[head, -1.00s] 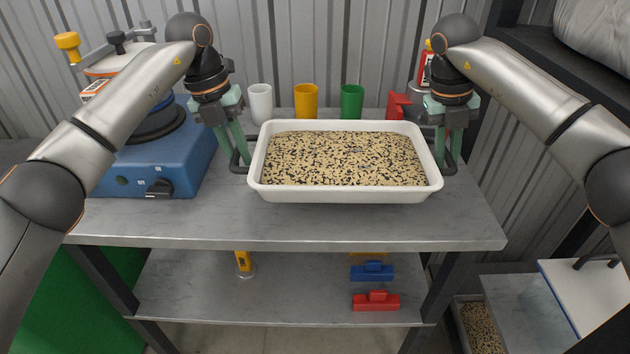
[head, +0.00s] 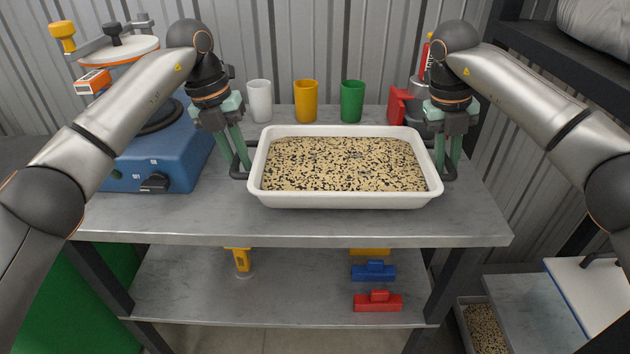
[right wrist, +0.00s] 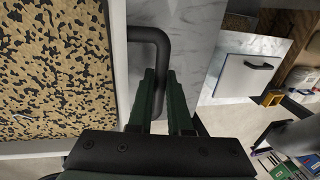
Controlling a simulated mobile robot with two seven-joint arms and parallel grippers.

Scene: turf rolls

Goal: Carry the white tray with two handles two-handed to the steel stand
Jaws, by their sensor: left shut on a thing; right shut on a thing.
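The white tray (head: 345,201), filled with a black-and-tan speckled material, is level over the front half of the grey worktop (head: 300,225). I cannot tell whether it touches the top. My left gripper (head: 240,160) is shut on the dark handle at the tray's left end. My right gripper (head: 450,163) is shut on the handle at its right end. In the right wrist view, the green fingers (right wrist: 160,85) are at the dark bent handle (right wrist: 158,38), beside the tray's white rim (right wrist: 119,60). I cannot tell which surface is the steel stand.
A blue machine (head: 160,165) stands on the worktop at left. White (head: 260,100), yellow (head: 306,102) and green (head: 351,101) cups stand behind the tray. A red object (head: 398,105) is near the right arm. A lower grey surface (head: 515,300) is at bottom right.

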